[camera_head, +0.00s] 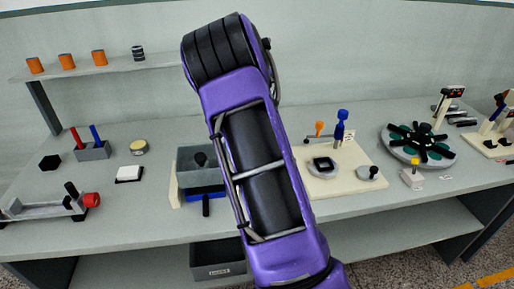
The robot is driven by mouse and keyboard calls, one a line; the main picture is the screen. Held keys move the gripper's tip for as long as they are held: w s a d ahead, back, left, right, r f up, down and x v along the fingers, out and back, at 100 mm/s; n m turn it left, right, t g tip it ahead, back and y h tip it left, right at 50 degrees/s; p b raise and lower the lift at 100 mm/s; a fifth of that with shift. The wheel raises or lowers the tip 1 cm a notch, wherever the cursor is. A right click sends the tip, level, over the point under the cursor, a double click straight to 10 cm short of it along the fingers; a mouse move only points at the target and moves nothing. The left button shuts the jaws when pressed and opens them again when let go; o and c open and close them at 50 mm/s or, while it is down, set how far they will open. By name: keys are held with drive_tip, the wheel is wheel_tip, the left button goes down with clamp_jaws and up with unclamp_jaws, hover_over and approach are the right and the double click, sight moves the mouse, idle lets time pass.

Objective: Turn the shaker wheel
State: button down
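A round grey device with a dark green disc and black radial arms (417,145) sits on the right part of the bench; it looks wheel-like, but I cannot tell if it is the shaker wheel. A grey fixture with a red round knob (92,200) lies at the front left. My purple arm rises through the middle of the view and bends at a black ribbed joint at the top. My gripper does not show.
My arm hides the middle of the bench (375,195). A blue-grey bin (204,178) stands beside it, and a cream board (340,180) with small parts lies to its right. Orange cups (67,61) stand on the upper shelf. A dark box (217,262) sits below the bench.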

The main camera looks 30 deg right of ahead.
idle(0.4)
drive_tip(key=c, duration=0.6)
unclamp_jaws()
wheel_tip(320, 180, up, 18)
drive_tip(key=shift+f, duration=0.25)
